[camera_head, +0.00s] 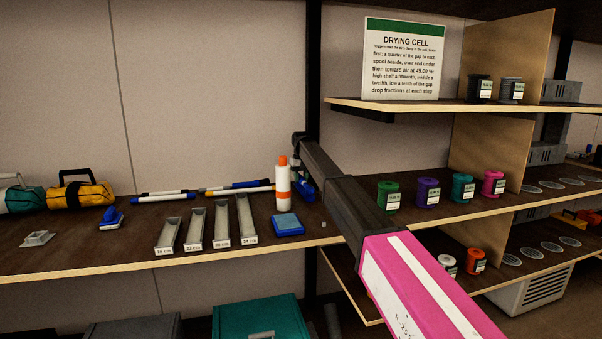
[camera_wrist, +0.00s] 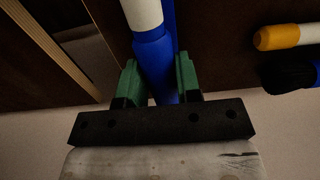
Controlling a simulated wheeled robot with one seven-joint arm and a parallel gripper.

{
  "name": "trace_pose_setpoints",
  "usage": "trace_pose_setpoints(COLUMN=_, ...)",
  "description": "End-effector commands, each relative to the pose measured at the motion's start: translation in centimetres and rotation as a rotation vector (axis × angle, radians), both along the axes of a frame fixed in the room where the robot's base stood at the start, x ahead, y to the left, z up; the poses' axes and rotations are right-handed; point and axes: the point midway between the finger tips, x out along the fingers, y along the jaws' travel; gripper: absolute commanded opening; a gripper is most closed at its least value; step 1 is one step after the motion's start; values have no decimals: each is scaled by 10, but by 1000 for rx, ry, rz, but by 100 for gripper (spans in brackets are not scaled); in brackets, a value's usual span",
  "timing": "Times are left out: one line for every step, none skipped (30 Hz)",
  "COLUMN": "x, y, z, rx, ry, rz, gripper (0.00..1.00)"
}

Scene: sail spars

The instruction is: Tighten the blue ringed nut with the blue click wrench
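A blue tube with a white section (camera_wrist: 157,62) lies between the green fingers of my gripper (camera_wrist: 158,82) in the wrist view. The right finger sits close against it, and a narrow gap seems to show at the left finger. I cannot tell if the fingers grip it, or if it is the click wrench. In the head view a blue object (camera_head: 306,188) shows by my arm's far end, beside the bottle; my arm hides much of this spot. I cannot make out a blue ringed nut in either view.
An orange-capped white bottle (camera_head: 283,185) and a blue pad (camera_head: 288,225) stand close to my arm. Spars (camera_head: 240,188) lie near the wall. Several grey channels (camera_head: 221,224) stand at the front. Coloured spools (camera_head: 428,191) line the right shelf.

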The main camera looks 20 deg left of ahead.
Motion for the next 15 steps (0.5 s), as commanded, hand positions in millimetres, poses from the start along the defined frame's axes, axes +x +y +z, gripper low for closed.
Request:
trace_pose_setpoints(x=0, y=0, z=2, rx=1, ry=-1, rz=0, gripper=12)
trace_pose_setpoints(x=0, y=0, z=2, rx=1, ry=-1, rz=0, gripper=2)
trace_pose_setpoints(x=0, y=0, z=2, rx=1, ry=-1, rz=0, gripper=0)
trace_pose_setpoints(x=0, y=0, z=2, rx=1, ry=-1, rz=0, gripper=0)
trace_pose_setpoints(x=0, y=0, z=2, rx=1, ry=-1, rz=0, gripper=0)
trace_pose_setpoints(x=0, y=0, z=3, rx=1, ry=-1, rz=0, gripper=0)
trace_pose_setpoints(x=0, y=0, z=3, rx=1, ry=-1, rz=0, gripper=0)
trace_pose_setpoints(x=0, y=0, z=4, rx=1, ry=-1, rz=0, gripper=0)
trace_pose_setpoints(x=0, y=0, z=6, rx=1, ry=-1, rz=0, gripper=0)
trace_pose_setpoints(x=0, y=0, z=8, rx=1, ry=-2, rz=0, gripper=0)
trace_pose_setpoints(x=1, y=0, z=10, rx=1, ry=-2, rz=0, gripper=0)
trace_pose_setpoints(x=1, y=0, z=13, rx=1, ry=-2, rz=0, gripper=0)
trace_pose_setpoints(x=1, y=0, z=15, rx=1, ry=-2, rz=0, gripper=0)
trace_pose_setpoints(x=1, y=0, z=18, rx=1, ry=-2, rz=0, gripper=0)
trace_pose_setpoints(x=1, y=0, z=21, rx=1, ry=-2, rz=0, gripper=0)
